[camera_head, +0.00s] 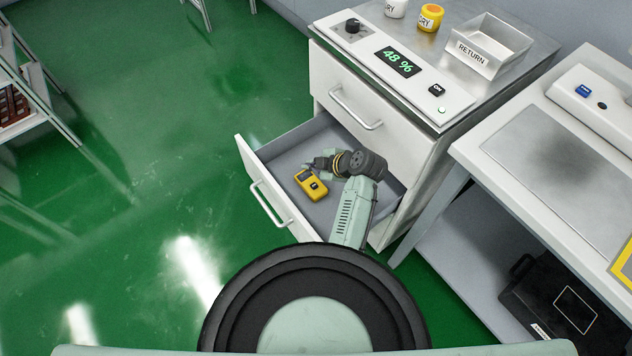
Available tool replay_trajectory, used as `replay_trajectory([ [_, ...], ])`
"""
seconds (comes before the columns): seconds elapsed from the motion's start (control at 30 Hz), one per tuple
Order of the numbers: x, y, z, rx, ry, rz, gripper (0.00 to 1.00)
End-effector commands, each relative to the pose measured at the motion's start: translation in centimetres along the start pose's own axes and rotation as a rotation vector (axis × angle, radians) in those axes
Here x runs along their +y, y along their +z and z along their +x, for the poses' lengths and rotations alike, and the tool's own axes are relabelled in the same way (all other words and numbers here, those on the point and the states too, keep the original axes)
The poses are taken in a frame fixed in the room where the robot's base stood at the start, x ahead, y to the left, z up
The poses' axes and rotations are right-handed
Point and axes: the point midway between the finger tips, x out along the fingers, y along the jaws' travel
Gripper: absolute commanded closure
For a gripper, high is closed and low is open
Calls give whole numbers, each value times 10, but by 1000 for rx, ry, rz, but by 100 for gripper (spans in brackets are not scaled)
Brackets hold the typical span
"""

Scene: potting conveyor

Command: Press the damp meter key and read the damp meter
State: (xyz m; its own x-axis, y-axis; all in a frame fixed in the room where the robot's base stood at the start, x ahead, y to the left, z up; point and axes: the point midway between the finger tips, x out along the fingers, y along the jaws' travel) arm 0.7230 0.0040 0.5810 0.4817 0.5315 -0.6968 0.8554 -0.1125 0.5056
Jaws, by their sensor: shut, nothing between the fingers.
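A yellow hand-held device (311,185) with a dark key and a small dark window lies in the open drawer (283,151). It looks like the damp meter, but no name on it is legible. My gripper (318,166) is shut and empty inside the drawer area, just above and right of the device's upper end in the picture. I cannot tell whether it touches the device. The device's window is too small to read. On the cabinet top, a panel display (398,62) shows "48 %" in green, with a black key (437,90) beside it.
The cabinet top also holds a black knob (352,26), a white jar (396,8), a yellow jar (430,17) and a RETURN tray (491,65). A bench (505,180) stands right, with a black case (565,305) below. Green floor lies open at left.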

Motion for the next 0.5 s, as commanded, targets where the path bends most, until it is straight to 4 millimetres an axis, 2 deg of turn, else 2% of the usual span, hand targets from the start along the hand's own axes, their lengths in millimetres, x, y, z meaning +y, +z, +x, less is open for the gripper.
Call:
replay_trajectory([
  [0.33, -1, 1, 1, -1, 1, 0, 100],
  [0.5, -7, 8, 10, -1, 0, 1, 100],
])
